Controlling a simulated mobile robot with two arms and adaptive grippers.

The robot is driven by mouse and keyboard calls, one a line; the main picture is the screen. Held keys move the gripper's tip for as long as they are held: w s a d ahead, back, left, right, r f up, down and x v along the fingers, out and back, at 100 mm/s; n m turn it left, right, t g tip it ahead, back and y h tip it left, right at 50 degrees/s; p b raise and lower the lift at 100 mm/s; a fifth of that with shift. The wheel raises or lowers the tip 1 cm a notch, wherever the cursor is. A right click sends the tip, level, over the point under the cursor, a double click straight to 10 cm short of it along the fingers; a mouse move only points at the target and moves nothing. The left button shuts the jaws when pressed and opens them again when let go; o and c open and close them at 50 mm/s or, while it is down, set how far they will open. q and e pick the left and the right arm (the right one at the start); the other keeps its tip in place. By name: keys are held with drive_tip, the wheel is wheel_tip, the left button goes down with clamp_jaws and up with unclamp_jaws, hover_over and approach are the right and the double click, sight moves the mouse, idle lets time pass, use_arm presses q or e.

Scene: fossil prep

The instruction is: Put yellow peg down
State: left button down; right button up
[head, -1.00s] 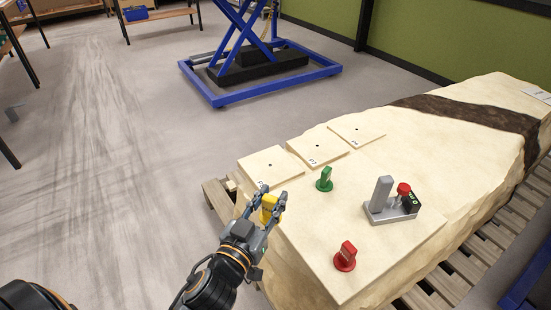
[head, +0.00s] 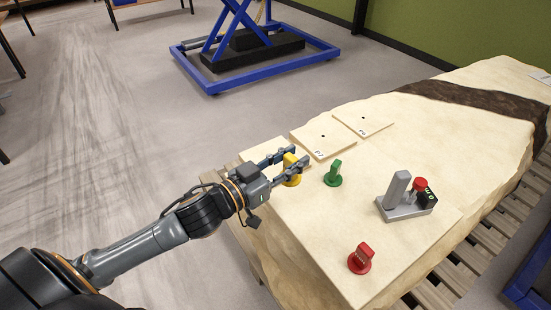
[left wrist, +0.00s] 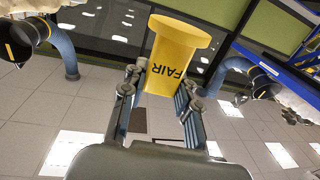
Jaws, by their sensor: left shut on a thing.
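The yellow peg (head: 291,168) is between the fingers of my left gripper (head: 290,168), which is shut on it. It is over the near left part of the pale block (head: 300,230); I cannot tell whether its base touches the surface. In the left wrist view the peg (left wrist: 172,60) shows the word FAIR upside down, with its wide round base toward the top of the picture. Two square plates with small dark holes, a nearer one (head: 315,143) and a farther one (head: 373,124), lie behind it. A third plate is hidden behind my left gripper. My right gripper is not seen.
A green peg (head: 333,173) stands just right of the yellow one. A red peg (head: 360,259) stands at the front. A grey device with a red knob (head: 397,193) stands to the right. The block's surface between them is clear. A blue lift (head: 250,52) stands behind.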

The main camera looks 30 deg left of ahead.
use_arm(q)
drive_tip(key=w+a+r+m+h, duration=0.1)
drive_tip(key=w+a+r+h, duration=0.1)
drive_tip(key=a+r, duration=0.1)
drive_tip(key=shift+g, duration=0.4)
drive_tip(key=w+a+f+b, duration=0.1)
drive_tip(key=w+a+f, duration=0.1)
drive_tip(key=w+f, duration=0.1)
drive_tip(key=w+a+f+b, duration=0.1)
drive_tip(key=w+a+f, duration=0.2)
drive_tip(key=w, duration=0.1)
drive_tip(key=w+a+f+b, duration=0.1)
drive_tip(key=w+a+f, duration=0.1)
drive_tip(key=w+f, duration=0.1)
drive_tip(key=shift+w+a+f+b, duration=0.2)
drive_tip(key=shift+w+a+b, duration=0.1)
drive_tip(key=shift+w, duration=0.4)
drive_tip(key=shift+w+a+f+b, duration=0.15)
drive_tip(key=shift+f+b, duration=0.45)
drive_tip(key=shift+f, duration=1.2)
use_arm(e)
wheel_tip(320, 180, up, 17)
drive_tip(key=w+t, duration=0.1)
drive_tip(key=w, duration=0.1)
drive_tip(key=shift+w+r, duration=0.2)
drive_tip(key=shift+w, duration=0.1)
use_arm(q)
drive_tip(key=shift+f, duration=0.15)
drive_tip(key=c, duration=1)
unclamp_jaws()
